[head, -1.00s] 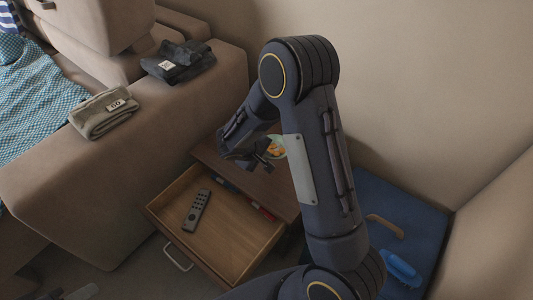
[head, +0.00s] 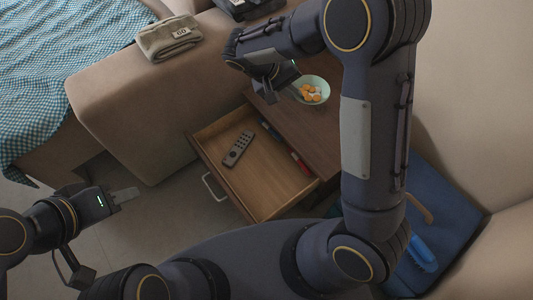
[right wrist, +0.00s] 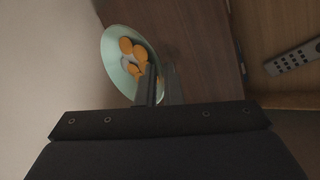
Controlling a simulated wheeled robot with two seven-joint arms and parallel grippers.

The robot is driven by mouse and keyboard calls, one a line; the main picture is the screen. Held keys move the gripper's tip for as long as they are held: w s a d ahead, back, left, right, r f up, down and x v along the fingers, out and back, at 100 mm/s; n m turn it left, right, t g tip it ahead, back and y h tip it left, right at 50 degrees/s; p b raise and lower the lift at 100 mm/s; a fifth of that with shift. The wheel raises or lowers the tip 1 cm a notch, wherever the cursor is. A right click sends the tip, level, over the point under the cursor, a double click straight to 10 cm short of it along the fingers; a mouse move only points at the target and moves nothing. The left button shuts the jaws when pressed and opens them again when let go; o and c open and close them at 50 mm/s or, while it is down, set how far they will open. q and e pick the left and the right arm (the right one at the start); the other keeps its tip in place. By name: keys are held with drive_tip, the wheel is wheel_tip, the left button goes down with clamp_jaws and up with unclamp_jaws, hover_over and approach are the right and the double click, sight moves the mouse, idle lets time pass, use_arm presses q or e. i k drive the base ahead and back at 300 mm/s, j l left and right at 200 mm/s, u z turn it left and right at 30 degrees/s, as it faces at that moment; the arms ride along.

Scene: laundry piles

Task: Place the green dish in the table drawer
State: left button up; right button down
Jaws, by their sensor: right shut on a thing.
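The green dish (head: 322,82) is a pale green bowl with several orange and white pieces inside, at the table's far end. I cannot tell whether the dish is lifted off the tabletop. The table drawer (head: 262,178) is pulled open and holds a dark remote (head: 238,149). My left gripper (head: 124,196) is over the floor, away from the table; its finger gap is unclear.
The brown tabletop (head: 300,128) stands beside the open drawer, with a red item (head: 301,163) near the drawer's inner edge. A sofa arm (head: 130,110) with a folded grey cloth (head: 168,39) is at left. A blue brush (head: 422,252) lies at right. Most of the drawer floor is clear.

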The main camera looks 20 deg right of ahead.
sight(268, 198)
drive_tip(key=i+j, duration=0.15)
drive_tip(key=j, duration=0.3)
drive_tip(key=i+j+z, duration=0.1)
drive_tip(key=j, duration=0.35)
drive_tip(key=i+j, duration=0.15)
drive_tip(key=j, duration=0.25)
drive_tip(key=i+j+z, duration=0.1)
drive_tip(key=j, duration=0.35)
drive_tip(key=z, duration=1)
